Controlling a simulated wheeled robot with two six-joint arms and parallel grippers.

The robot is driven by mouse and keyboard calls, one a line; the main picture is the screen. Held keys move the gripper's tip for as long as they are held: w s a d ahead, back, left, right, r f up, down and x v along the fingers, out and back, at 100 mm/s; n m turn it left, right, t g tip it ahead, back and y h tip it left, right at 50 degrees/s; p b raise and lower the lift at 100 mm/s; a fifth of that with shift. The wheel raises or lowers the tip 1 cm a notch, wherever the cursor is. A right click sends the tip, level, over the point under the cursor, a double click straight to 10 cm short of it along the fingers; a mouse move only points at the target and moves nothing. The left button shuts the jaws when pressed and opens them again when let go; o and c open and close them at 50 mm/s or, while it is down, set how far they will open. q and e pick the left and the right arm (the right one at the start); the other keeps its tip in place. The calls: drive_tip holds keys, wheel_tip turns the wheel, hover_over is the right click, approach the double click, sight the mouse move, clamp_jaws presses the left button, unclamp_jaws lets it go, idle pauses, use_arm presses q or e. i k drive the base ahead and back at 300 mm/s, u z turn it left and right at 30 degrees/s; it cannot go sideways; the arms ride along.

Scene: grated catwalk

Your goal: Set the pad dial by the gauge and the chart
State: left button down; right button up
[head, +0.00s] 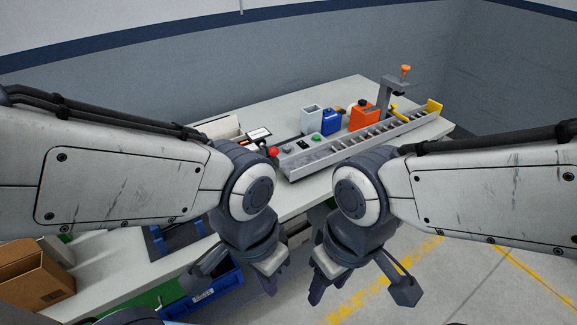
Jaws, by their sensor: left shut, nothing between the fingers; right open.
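I cannot clearly make out the pad dial, the gauge or the chart at this size. A small white card or plate (259,134) stands on the table behind my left wrist, and it may carry print too small to read. A red knob (273,151) and a green button (316,136) show near the left end of a long grey rail (345,146). My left gripper (269,284) is shut and empty in front of the table's near edge. My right gripper (321,289) is open and empty beside it, to the right.
The light table (190,240) carries a blue can (331,122), an orange can (363,117), a grey container (311,119) and a grey post with an orange knob (405,70). A cardboard box (32,275) and a blue bin (215,290) are at lower left. Floor at right is clear.

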sight(287, 148)
drive_tip(key=u, duration=0.1)
drive_tip(key=k, duration=0.4)
drive_tip(key=z, duration=0.75)
drive_tip(key=i, duration=1.45)
drive_tip(key=u, duration=0.8)
drive_tip(key=i, duration=0.45)
drive_tip(key=u, duration=0.45)
